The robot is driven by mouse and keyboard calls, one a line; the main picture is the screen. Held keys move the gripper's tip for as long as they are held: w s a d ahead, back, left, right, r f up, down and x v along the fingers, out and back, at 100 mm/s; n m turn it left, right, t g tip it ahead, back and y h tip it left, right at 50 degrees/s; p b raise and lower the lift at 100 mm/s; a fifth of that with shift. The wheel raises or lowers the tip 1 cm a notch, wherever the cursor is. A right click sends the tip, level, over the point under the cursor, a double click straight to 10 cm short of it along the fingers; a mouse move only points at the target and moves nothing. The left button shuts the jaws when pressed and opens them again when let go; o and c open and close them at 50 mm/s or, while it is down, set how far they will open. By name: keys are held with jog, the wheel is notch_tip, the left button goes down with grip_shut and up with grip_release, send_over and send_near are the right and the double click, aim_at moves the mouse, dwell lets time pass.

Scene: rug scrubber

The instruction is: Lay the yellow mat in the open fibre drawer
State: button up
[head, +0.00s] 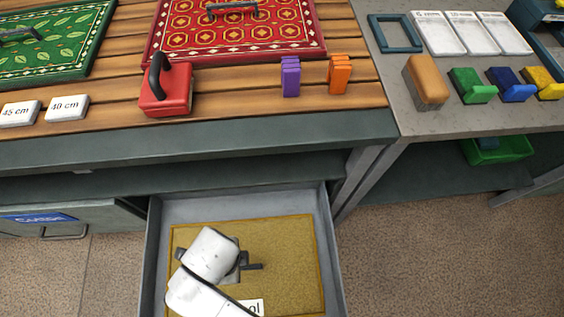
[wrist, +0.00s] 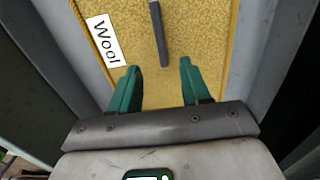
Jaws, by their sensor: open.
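The yellow mat (head: 285,285) lies flat inside the open drawer (head: 331,250), with grey walls around it. My white arm covers part of the mat in the head view. The wrist view also shows the mat (wrist: 205,30), with a white "Wool" label (wrist: 105,40) and a dark bar-shaped handle (wrist: 158,35) on it. My gripper (wrist: 161,67) is open above the mat. Its two green fingers are apart, and the handle's near end shows between and beyond their tips. I see no finger touching the handle.
A slatted bench carries a green rug (head: 60,50), a red rug (head: 270,35), a red block with a black handle (head: 170,95), purple clips (head: 290,77) and orange clips (head: 339,74). A grey side table (head: 440,122) stands right. Bare floor (head: 440,250) lies right of the drawer.

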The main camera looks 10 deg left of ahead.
jog(key=w+d+r+n, duration=0.1)
jog(key=w+d+n, duration=0.25)
jog(key=d, duration=0.65)
jog(key=w+d+r+n, duration=0.1)
jog(key=w+d+n, duration=0.25)
jog(key=d, duration=0.65)
jog(key=s+d+r+n, duration=0.2)
jog(key=s+d+n, duration=0.2)
jog(key=d, duration=0.6)
jog(key=s+d+r+n+t, duration=0.1)
jog(key=s+d+r+n, duration=0.1)
jog(key=d, duration=0.8)
jog(key=shift+s+d+r+n, duration=0.25)
jog(key=shift+s+r+n, duration=0.1)
jog(key=shift+s+n, duration=0.55)
jog(key=shift+c, duration=0.4)
